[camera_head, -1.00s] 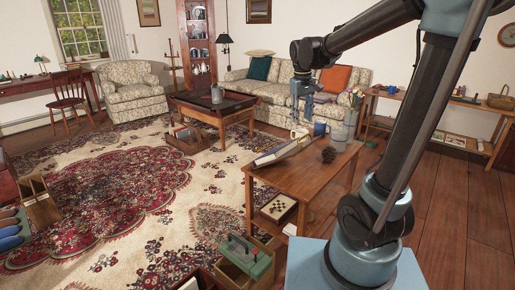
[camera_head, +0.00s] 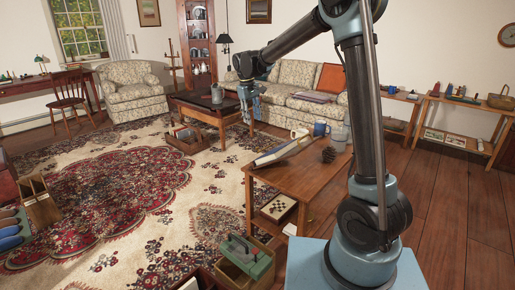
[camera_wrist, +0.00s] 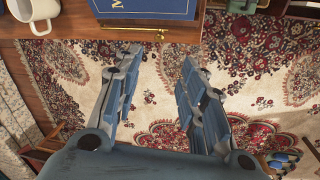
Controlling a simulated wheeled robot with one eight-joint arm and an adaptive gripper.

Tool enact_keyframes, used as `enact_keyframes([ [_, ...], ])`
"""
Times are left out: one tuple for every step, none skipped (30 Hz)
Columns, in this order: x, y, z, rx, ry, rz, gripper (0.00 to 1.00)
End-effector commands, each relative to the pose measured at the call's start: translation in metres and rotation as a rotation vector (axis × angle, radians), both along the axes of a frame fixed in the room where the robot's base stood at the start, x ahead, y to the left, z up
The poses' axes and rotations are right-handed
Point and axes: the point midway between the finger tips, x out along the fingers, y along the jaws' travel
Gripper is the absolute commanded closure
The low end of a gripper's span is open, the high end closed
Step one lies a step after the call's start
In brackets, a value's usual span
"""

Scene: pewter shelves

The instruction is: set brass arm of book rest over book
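A blue book (camera_head: 268,157) lies on the tilted wooden book rest (camera_head: 299,146) on the side table. In the wrist view the blue book (camera_wrist: 165,8) shows at the top edge, cut off, with gold lettering. The thin brass arm (camera_wrist: 128,27) runs along the rest's edge beside the book, not across its cover; a small knob hangs from it. My gripper (camera_head: 248,117) hangs left of the table, over the rug side. In the wrist view my gripper (camera_wrist: 156,60) has its fingers wide apart and empty, just short of the brass arm.
A white mug (camera_wrist: 40,12) stands near the rest; a blue mug (camera_head: 320,129), a clear container (camera_head: 339,137) and a pinecone (camera_head: 328,155) share the side table (camera_head: 300,180). The low table (camera_head: 205,110) is farther back. Rug lies below my gripper.

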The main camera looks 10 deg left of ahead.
Motion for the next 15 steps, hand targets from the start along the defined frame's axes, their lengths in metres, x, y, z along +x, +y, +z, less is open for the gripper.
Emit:
enact_keyframes([
  [0.001, -0.001, -0.007, 0.000, 0.000, -0.001, 0.62],
  [0.002, -0.001, -0.012, 0.000, 0.000, -0.001, 0.62],
  [0.002, -0.002, -0.018, 0.000, 0.000, -0.001, 0.62],
  [0.003, -0.003, -0.024, 0.000, 0.000, -0.001, 0.62],
  [0.004, -0.003, -0.029, 0.000, 0.000, -0.001, 0.62],
  [0.004, -0.004, -0.036, 0.000, 0.000, -0.001, 0.62],
  [0.005, -0.005, -0.041, 0.000, 0.000, -0.001, 0.62],
  [0.005, -0.005, -0.046, 0.000, 0.000, -0.001, 0.62],
  [0.006, -0.006, -0.053, 0.000, 0.000, -0.001, 0.62],
  [0.007, -0.006, -0.058, 0.000, 0.000, -0.001, 0.62],
  [0.007, -0.007, -0.064, 0.001, -0.001, -0.001, 0.62],
  [0.008, -0.008, -0.071, 0.001, -0.001, -0.001, 0.62],
  [0.009, -0.009, -0.076, 0.001, -0.001, -0.001, 0.62],
  [0.010, -0.009, -0.081, 0.001, -0.001, -0.001, 0.62],
  [0.010, -0.010, -0.088, 0.001, -0.001, -0.001, 0.62],
])
